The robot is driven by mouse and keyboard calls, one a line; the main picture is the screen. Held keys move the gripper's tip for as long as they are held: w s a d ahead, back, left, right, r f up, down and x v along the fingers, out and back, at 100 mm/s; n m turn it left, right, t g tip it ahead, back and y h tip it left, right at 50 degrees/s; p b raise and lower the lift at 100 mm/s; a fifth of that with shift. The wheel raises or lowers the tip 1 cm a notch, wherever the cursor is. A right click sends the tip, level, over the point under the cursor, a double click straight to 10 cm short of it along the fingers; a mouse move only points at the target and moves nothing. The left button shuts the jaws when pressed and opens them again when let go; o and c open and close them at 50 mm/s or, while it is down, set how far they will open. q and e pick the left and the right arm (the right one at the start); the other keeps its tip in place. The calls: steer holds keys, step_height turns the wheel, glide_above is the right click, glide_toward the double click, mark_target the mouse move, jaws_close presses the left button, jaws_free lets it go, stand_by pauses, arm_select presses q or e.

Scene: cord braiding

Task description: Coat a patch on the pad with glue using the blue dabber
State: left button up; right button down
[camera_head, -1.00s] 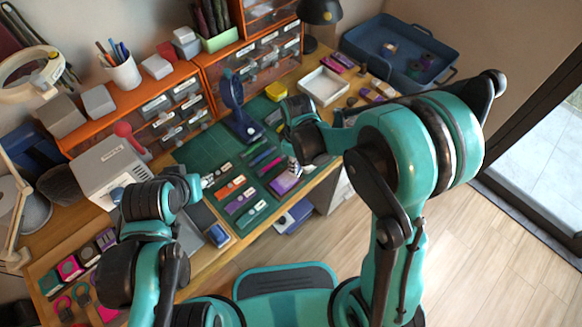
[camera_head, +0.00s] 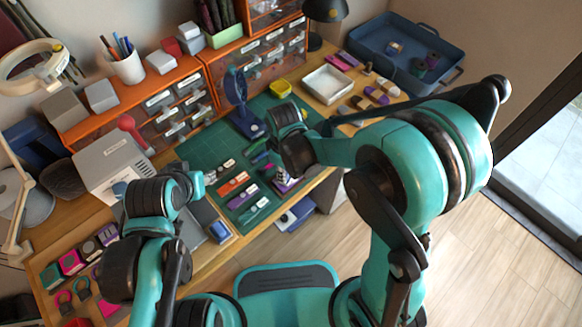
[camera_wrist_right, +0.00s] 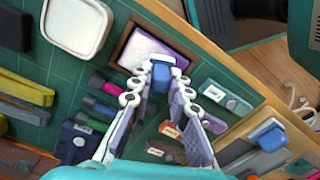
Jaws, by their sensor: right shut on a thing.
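My right gripper (camera_wrist_right: 164,72) is shut on the blue dabber (camera_wrist_right: 180,62), whose blue part shows between the fingertips in the wrist view. The dabber's lower end is hidden by the fingers. The pad (camera_wrist_right: 138,50), pale lilac in a dark frame, lies right by the fingertips; I cannot tell whether the dabber touches it. In the head view my right gripper (camera_head: 282,177) points down over the mat's front edge and covers most of the pad. My left arm is at the lower left, with its fingers not visible.
The green mat (camera_head: 205,150) holds several small coloured pieces left of the right gripper. A blue stand (camera_head: 237,90) rises behind them. A white tray (camera_head: 327,84) and a blue bin (camera_head: 385,45) are farther back. A grey box (camera_head: 112,165) stands at left.

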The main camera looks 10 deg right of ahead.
steer(key=shift+s+a, duration=0.55)
steer(key=shift+a, duration=0.25)
steer(key=shift+s+a, duration=0.55)
steer(key=shift+a, duration=0.2)
steer(key=shift+w, duration=0.2)
steer(key=shift+w+d+b, duration=0.35)
steer(key=shift+w+d, duration=0.5)
steer(key=shift+d, duration=0.3)
steer(key=shift+w+d, duration=0.5)
steer(key=shift+d, duration=0.15)
steer(key=shift+w+d, duration=0.45)
steer(key=shift+d, duration=0.2)
steer(key=shift+w+d, duration=0.45)
steer(key=shift+d, duration=0.2)
steer(key=shift+w+d, duration=0.45)
steer(key=shift+d, duration=0.15)
steer(key=shift+s+a+f+b, duration=0.1)
steer(key=shift+s+a+b, duration=0.05)
steer(key=shift+s+a, duration=0.95)
steer(key=shift+s+a+b, duration=0.15)
steer(key=shift+s+a, duration=0.6)
steer(key=shift+a, duration=0.7)
steer(key=shift+s+a+f+b, duration=0.1)
steer(key=shift+s+a+b, duration=0.05)
steer(key=shift+s+a, duration=0.95)
steer(key=shift+w+a, duration=0.15)
